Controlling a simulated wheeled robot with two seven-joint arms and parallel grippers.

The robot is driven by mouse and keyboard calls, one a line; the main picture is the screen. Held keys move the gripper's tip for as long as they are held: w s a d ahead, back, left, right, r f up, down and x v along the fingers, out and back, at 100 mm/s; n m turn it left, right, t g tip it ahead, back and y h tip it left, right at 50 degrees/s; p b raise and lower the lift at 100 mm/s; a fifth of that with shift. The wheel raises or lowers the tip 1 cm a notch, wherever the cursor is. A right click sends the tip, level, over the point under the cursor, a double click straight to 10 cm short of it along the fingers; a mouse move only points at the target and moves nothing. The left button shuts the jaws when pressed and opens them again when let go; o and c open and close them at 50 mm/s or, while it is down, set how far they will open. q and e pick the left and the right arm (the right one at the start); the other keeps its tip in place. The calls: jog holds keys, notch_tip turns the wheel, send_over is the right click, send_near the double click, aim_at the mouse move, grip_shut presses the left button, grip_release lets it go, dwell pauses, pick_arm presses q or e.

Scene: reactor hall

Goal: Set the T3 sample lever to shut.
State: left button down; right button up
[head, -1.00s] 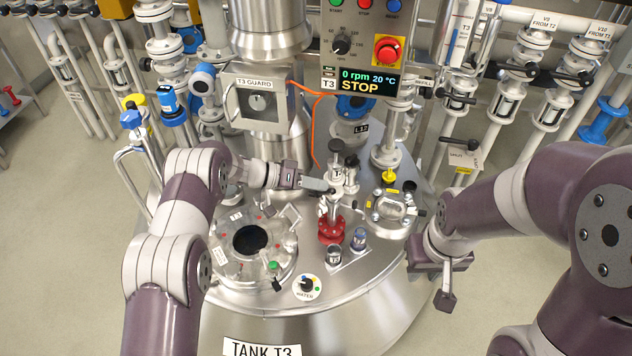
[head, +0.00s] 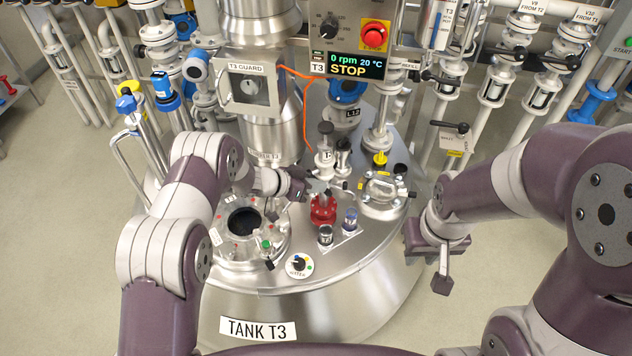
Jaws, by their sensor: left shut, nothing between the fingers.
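An open round hatch (head: 244,222) lies left of the valve. A sight glass (head: 382,192) is to the right. The T3 guard box (head: 248,88) and STOP display (head: 355,67) stand behind.

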pick_arm(q)
jog(key=shift+s+d+f, duration=0.2)
jog(key=shift+s+f, duration=0.05)
jog(key=shift+f, duration=0.5)
jog(key=shift+s+f, duration=0.1)
